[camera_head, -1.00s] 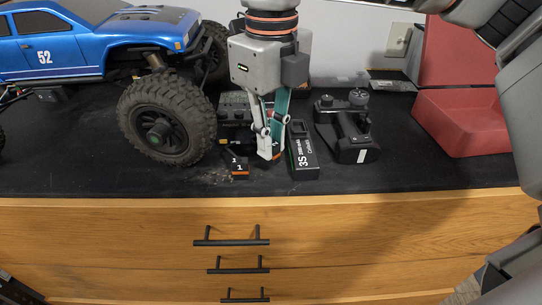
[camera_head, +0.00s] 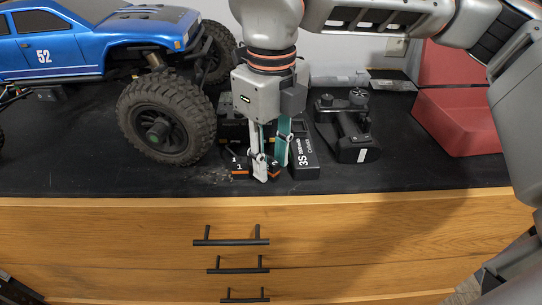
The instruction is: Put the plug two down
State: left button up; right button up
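My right gripper (camera_head: 270,172) points down at the mat between the truck's front wheel and the battery. Its pale finger stands in front and its teal-backed finger behind to the right. A small black and orange plug (camera_head: 274,172), which I take to be plug two, shows low between the fingertips, partly hidden by the front finger. Its label is not readable, and whether the fingers press on it cannot be told. Plug one (camera_head: 239,167), black and orange and marked 1, lies just left of the gripper. My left gripper is not in view.
A black 3S battery (camera_head: 304,157) lies close right of the gripper, then a black transmitter (camera_head: 346,135) and an open red box (camera_head: 460,120). The blue truck (camera_head: 90,45) stands left, its wheel (camera_head: 167,120) near the plugs. The mat's front strip is clear.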

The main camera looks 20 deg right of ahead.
aim_at(271, 160)
notch_tip(271, 160, up, 12)
jog(key=shift+r, duration=0.2)
dwell(0.4)
dwell(0.5)
